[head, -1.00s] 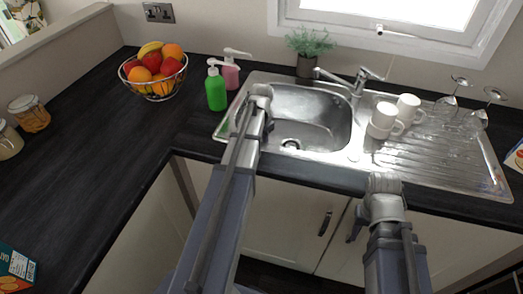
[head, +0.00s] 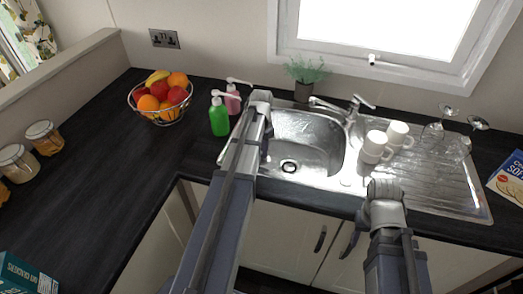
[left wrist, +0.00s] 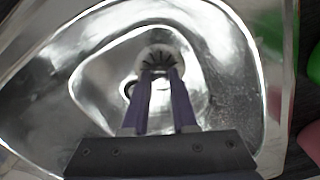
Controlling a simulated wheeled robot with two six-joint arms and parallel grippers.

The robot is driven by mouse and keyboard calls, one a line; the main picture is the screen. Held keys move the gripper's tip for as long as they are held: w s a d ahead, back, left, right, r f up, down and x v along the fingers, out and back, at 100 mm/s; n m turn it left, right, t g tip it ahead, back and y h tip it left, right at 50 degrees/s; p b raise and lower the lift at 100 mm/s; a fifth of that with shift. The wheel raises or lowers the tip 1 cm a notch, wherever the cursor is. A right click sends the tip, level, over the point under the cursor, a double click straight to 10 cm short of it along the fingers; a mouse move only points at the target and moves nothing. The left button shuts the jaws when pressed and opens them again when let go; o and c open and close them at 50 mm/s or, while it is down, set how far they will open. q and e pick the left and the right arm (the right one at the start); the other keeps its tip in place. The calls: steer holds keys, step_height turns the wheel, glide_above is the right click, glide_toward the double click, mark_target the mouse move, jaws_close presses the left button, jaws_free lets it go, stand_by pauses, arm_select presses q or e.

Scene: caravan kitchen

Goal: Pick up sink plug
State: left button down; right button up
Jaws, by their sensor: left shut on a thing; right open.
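The sink plug (left wrist: 158,56) shows in the left wrist view as a small round pale metal piece with dark radial slots. My left gripper (left wrist: 160,76) is shut on it, with its two purple fingers close together at the plug, over the sink basin (head: 300,135). In the head view my left wrist hides these fingers and the plug. The drain hole (head: 289,165) shows in the basin floor. My right gripper (head: 385,203) is open and empty in front of the counter edge below the drainer, its fingers mostly hidden by the wrist.
White cups (head: 375,147) and upturned glasses (head: 450,140) stand on the drainer. The tap (head: 345,108) and a potted plant (head: 304,80) are behind the basin. A green soap bottle (head: 219,117) and fruit basket (head: 160,100) stand left. The left counter's middle is clear.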

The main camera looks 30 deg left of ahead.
arm_select(q)
steer(key=shift+r, duration=0.35)
step_height(320, 180, up, 8)
steer(key=p, duration=0.8)
steer(key=shift+r+p, duration=0.15)
steer(key=shift+p, duration=0.15)
